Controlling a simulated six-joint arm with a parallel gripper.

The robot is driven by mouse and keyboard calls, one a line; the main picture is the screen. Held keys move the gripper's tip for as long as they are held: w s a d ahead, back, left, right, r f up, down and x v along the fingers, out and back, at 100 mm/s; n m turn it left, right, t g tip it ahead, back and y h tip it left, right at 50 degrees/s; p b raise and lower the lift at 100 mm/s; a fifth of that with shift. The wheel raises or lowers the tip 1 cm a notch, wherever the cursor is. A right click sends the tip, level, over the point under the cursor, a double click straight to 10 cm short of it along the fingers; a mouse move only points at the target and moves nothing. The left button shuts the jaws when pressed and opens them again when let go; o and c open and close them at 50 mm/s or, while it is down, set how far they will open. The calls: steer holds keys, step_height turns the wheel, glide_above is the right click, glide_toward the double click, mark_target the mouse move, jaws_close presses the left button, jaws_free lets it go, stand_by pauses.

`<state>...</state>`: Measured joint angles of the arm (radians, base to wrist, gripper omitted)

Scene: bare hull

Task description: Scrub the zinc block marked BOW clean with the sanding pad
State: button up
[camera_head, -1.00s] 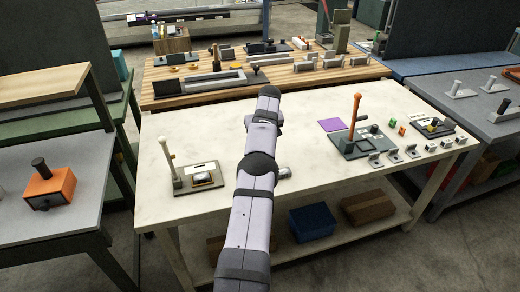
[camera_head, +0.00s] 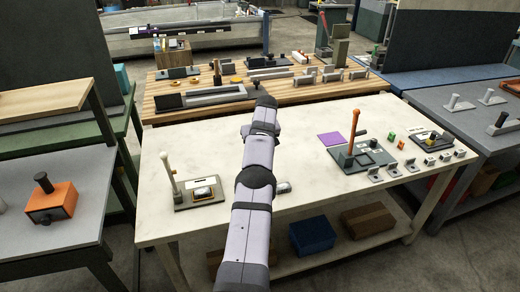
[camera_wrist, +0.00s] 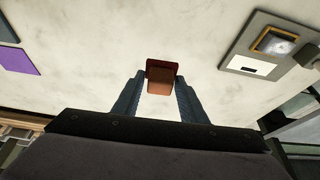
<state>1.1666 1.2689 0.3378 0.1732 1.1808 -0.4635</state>
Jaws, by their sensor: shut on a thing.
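My gripper (camera_wrist: 161,88) is shut on a reddish-brown pad (camera_wrist: 160,80) with a darker red far edge, likely the sanding pad. The pad is held above the pale tabletop. A grey plate (camera_wrist: 240,62) lies at the upper right in the wrist view, apart from the pad. It bears a white label and a shiny metal block (camera_wrist: 277,43) in a yellowish frame. The same plate (camera_head: 181,207) and block (camera_head: 203,193) are at the left of the white table in the head view. I cannot read the marking. My arm hides the gripper there.
A pale lever (camera_head: 169,162) stands upright on the block's plate. A purple sheet (camera_head: 330,139) and an orange-handled press (camera_head: 353,132) with several small blocks are on the white table's right side (camera_head: 300,180). The table's middle beside my arm is clear.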

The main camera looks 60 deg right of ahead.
steer(key=w+a+n+y+p, duration=0.1)
steer(key=w+a+n+p, duration=0.1)
steer(key=w+a+n, duration=0.2)
steer(key=w+a+r+n+t+y+p, duration=0.1)
steer(key=w+a+n+y+p, duration=0.1)
steer(key=w+a, duration=0.8)
steer(key=a+n+p, duration=0.1)
steer(key=a+n, duration=0.1)
steer(key=a, duration=0.6)
steer(key=shift+w+r+p, duration=0.25)
steer(key=shift+w+p, duration=0.05)
steer(key=shift+f, duration=0.1)
